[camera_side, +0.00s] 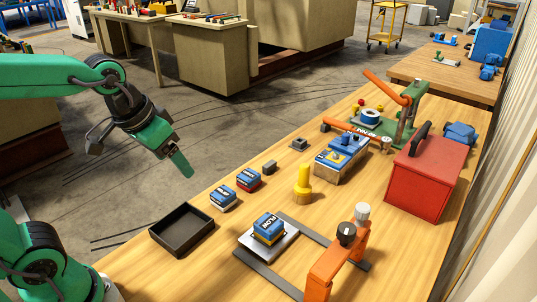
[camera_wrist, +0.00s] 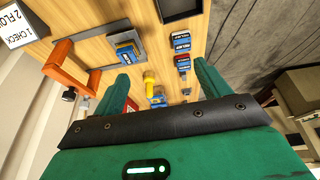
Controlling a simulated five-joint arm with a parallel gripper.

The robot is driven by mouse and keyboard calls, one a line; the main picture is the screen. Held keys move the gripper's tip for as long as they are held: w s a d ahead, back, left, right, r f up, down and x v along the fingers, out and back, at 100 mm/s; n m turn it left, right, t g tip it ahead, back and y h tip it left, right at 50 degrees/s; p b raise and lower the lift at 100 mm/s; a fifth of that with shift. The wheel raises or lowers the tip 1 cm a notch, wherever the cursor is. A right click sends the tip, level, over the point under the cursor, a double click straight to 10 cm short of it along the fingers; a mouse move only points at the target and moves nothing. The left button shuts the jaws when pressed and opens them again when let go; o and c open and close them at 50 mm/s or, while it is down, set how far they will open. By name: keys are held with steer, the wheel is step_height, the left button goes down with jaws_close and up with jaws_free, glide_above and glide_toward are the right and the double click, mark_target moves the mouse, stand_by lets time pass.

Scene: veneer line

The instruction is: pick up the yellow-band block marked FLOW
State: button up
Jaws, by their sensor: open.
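The yellow-band block marked FLOW (camera_side: 268,227) is blue on top with a yellow band low on its sides. It sits on a silver plate (camera_side: 284,246) in front of an orange frame, and the wrist view shows it (camera_wrist: 125,49) at upper left. Two similar blue blocks stand farther back, one with a white band (camera_side: 222,201) and one with a red band (camera_side: 248,181). My gripper (camera_side: 180,164) is raised over the floor side, left of and well apart from the blocks. In the wrist view its green fingers (camera_wrist: 164,80) are spread, with nothing held between them.
A black tray (camera_side: 181,247) lies on the table's near left edge. An orange frame (camera_side: 323,268) stands right of the plate. A yellow peg (camera_side: 303,180), a blue device (camera_side: 341,158) and a red box (camera_side: 428,183) stand farther back. Bare wood lies between the tray and the plate.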

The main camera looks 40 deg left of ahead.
steer(key=w+d+f+g, duration=0.2)
steer(key=w+d+f, duration=0.35)
steer(key=w, duration=0.35)
steer(key=g, duration=0.2)
glide_above(269, 222)
step_height(269, 222, down, 9)
steer(key=shift+s+r, duration=0.15)
steer(key=shift+d+f, duration=0.1)
steer(key=shift+f, duration=1.4)
steer(key=shift+f, duration=2.6)
steer(key=c, duration=1.3)
